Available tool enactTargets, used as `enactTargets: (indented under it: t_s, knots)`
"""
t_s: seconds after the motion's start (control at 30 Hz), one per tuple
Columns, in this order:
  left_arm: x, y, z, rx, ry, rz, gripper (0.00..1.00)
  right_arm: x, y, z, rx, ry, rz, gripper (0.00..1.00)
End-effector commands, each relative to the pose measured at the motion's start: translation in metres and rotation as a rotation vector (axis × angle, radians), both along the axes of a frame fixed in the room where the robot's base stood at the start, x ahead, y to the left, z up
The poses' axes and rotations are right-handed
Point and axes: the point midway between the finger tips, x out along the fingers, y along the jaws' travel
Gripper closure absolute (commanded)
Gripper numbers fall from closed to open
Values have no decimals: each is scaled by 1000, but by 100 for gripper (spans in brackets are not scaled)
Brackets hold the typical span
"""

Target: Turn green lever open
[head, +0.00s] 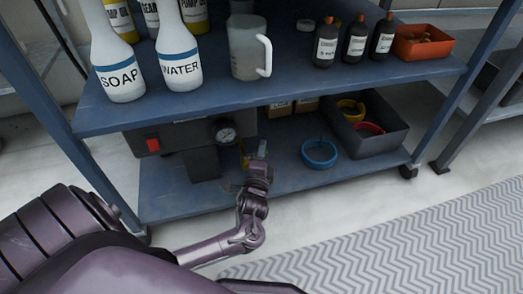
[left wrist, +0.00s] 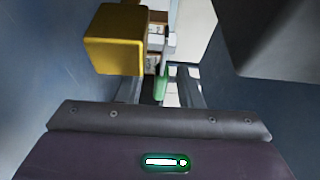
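The green lever (left wrist: 161,84) shows in the left wrist view as a small upright green piece between my left gripper's fingers. A yellow block-like part (left wrist: 115,40) is close by at its upper left. My left gripper (head: 260,158) is at the lower shelf in the head view, just right of a dark machine with a gauge. In the left wrist view its fingers (left wrist: 162,80) stand apart on either side of the lever. I cannot tell whether either finger touches it. In the head view the gripper largely hides the lever. My right gripper is not in view.
The machine (head: 180,138) with a red switch and round gauge stands left of the gripper. The upper shelf (head: 290,92), with bottles and a jug, hangs above. A blue ring (head: 319,153) and a dark bin (head: 375,143) are to the right.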

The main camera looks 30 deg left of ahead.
Motion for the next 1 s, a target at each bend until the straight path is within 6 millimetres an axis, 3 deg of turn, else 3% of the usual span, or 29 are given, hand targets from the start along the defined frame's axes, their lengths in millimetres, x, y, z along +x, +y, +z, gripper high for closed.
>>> enactTargets:
  t_s: [0.07, 0.3, 0.73, 1.0]
  knots:
    - [0, 0, 0, 0, 0, 0, 70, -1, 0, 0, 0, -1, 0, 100]
    - [0, 0, 0, 0, 0, 0, 100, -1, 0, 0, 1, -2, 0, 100]
    - [-1, 0, 1, 0, 1, -15, 100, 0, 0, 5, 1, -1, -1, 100]
    - [-6, -3, 5, 5, 6, -138, 100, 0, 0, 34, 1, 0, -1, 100]
